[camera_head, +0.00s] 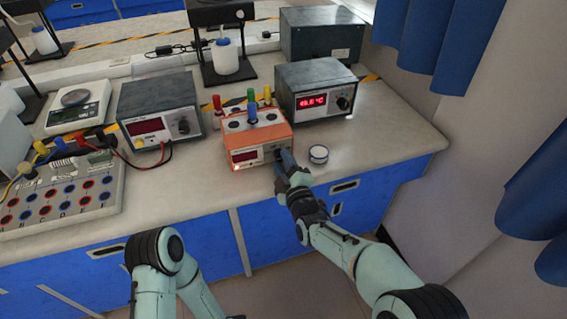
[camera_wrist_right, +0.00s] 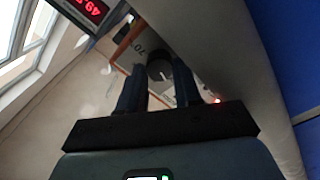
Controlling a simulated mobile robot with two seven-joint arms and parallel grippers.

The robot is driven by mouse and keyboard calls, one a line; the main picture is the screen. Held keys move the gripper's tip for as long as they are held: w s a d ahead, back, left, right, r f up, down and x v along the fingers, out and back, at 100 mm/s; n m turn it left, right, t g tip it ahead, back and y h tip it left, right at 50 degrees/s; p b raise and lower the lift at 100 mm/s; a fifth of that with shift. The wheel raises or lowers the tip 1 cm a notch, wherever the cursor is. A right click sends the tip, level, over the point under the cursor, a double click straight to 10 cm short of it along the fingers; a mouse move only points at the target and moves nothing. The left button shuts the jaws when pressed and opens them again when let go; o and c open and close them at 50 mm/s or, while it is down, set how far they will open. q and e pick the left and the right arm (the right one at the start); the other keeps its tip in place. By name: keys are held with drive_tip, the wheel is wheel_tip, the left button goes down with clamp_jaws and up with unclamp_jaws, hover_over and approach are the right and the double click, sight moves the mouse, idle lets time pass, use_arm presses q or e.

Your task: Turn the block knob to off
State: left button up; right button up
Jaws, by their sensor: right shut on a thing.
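The orange block heater (camera_head: 285,131) stands on the bench with several coloured tubes in its top. Its display (camera_head: 246,155) is lit red and a small red light glows at its lower left front. Its dark round knob (camera_wrist_right: 159,66) shows in the right wrist view between my fingers, with a pale pointer mark. My right gripper (camera_head: 281,160) is at the right of the heater's front and hides the knob in the head view. It also shows in the right wrist view (camera_wrist_right: 159,88), shut on the knob. My left gripper is out of view.
A grey unit with a lit red display (camera_head: 313,100) stands right of the heater, and another grey unit (camera_head: 158,100) stands left. The bench's right end is clear.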

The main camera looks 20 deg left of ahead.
drive_tip(key=o, duration=0.8)
drive_tip(key=shift+c, duration=0.2)
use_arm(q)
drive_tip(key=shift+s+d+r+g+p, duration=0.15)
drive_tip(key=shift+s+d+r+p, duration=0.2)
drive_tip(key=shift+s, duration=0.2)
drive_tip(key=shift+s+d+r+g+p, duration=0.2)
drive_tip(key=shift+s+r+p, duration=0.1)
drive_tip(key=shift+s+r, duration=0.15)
use_arm(e)
drive_tip(key=v, duration=1.3)
drive_tip(key=shift+s+d+f, duration=0.1)
drive_tip(key=shift+s+d, duration=0.05)
drive_tip(key=shift+d, duration=0.05)
